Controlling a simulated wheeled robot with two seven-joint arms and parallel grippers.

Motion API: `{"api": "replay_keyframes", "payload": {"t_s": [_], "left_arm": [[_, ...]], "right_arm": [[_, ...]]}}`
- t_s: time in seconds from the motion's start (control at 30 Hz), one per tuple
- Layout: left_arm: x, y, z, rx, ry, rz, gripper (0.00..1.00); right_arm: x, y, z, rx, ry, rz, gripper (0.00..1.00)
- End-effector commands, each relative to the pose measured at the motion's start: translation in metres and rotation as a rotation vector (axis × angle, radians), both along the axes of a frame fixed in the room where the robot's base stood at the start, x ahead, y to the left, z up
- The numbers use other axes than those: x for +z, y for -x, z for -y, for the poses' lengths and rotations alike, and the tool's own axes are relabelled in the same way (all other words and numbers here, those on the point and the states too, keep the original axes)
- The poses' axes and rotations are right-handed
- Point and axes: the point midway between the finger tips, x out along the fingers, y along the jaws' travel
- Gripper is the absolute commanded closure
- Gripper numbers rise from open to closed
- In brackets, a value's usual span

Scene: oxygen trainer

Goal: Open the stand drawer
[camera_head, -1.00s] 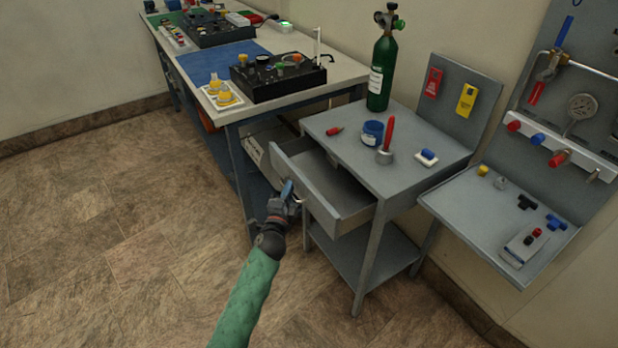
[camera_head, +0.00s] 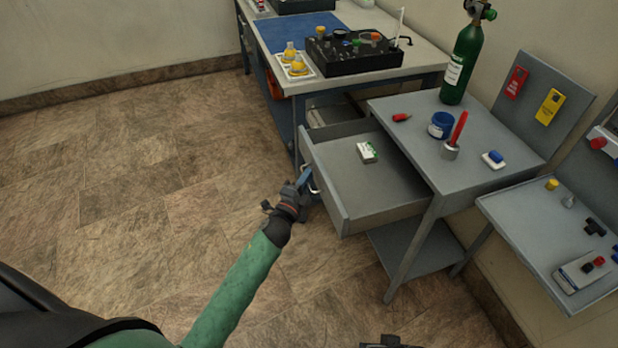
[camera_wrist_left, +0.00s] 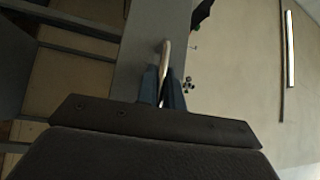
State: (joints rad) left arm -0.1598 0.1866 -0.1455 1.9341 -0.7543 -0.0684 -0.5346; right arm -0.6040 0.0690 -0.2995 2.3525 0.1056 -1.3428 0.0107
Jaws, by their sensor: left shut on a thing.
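The stand drawer (camera_head: 372,196) is pulled well out of the grey stand (camera_head: 419,133). A small white and green box (camera_head: 367,152) lies inside on its floor. My left gripper (camera_head: 303,183) is at the drawer's front panel, shut on the drawer handle (camera_head: 313,188). In the left wrist view the metal handle (camera_wrist_left: 165,62) runs between the two blue fingers (camera_wrist_left: 162,88), in front of the grey drawer front (camera_wrist_left: 150,40). Part of my right gripper (camera_head: 390,341) seems to show at the bottom edge of the head view; its fingers cannot be made out.
On the stand top are a green cylinder (camera_head: 464,62), a blue jar (camera_head: 441,124), a red-handled tool (camera_head: 455,137) and a red item (camera_head: 402,117). A workbench (camera_head: 421,58) stands behind the drawer's left side. The floor (camera_head: 150,180) left of the drawer is clear.

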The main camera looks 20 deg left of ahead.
Motion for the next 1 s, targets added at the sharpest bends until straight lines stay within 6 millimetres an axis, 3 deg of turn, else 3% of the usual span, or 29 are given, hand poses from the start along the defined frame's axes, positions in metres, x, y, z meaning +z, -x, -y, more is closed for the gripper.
{"api": "replay_keyframes", "payload": {"t_s": [0.13,0.2,0.57,0.8,1.0], "left_arm": [[-0.002,0.000,0.000,0.000,0.001,-0.002,1.00],[-0.002,0.000,0.000,0.000,0.001,-0.002,0.82],[-0.002,0.003,0.000,0.000,0.001,-0.001,0.82],[-0.007,0.029,-0.004,0.001,0.000,-0.002,0.82],[-0.011,0.056,-0.008,-0.001,0.000,-0.003,0.82]], "right_arm": [[0.000,0.000,0.000,0.000,0.000,0.000,0.64],[0.000,0.000,0.000,0.000,0.000,-0.001,0.64],[-0.001,0.000,0.000,0.000,0.000,0.001,0.64],[-0.008,-0.002,-0.006,0.001,-0.016,0.016,0.64],[-0.037,-0.008,-0.010,-0.006,-0.020,0.034,0.64]]}}
